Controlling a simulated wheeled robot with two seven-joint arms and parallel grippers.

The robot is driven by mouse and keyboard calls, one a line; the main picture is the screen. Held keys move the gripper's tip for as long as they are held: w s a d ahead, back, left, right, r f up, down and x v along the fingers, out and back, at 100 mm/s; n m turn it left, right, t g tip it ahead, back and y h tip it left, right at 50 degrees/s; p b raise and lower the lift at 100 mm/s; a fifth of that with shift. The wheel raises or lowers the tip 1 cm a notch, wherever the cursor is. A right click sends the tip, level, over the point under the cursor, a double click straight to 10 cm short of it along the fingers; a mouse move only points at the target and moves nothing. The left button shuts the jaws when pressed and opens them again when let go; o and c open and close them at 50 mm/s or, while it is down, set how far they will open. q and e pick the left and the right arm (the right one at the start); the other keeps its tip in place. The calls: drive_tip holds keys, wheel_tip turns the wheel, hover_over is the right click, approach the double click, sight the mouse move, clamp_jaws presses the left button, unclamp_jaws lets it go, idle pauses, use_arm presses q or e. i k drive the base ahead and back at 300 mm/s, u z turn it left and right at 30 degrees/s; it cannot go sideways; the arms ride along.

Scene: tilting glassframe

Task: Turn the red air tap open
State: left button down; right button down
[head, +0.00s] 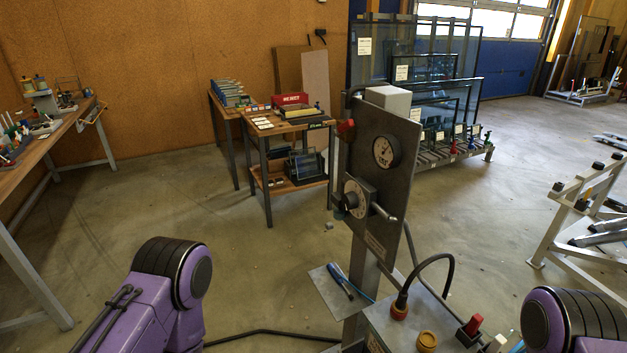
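A grey upright panel (378,170) stands on a post in the middle of the head view, with a round gauge (386,151) and a dial with a lever (357,198) on its face. A red fitting (346,129) sits at its upper left edge. A red upright handle (473,325) stands on the grey box (425,322) below right. I cannot tell for sure which red part is the air tap, nor its setting. My purple arm links show at the lower left and lower right, apart from both red parts. Neither gripper is in view.
A black hose with an orange fitting (399,308) and a yellow knob (427,341) are on the grey box. A small plate (330,291) with a blue-handled tool juts out left of the post. A wooden workbench (45,145) is at left, a white frame (577,215) at right.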

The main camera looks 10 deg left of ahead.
sight(347, 124)
drive_tip(key=k, duration=1.25)
drive_tip(key=z, duration=0.9)
drive_tip(key=i, duration=1.4)
drive_tip(key=u, duration=0.45)
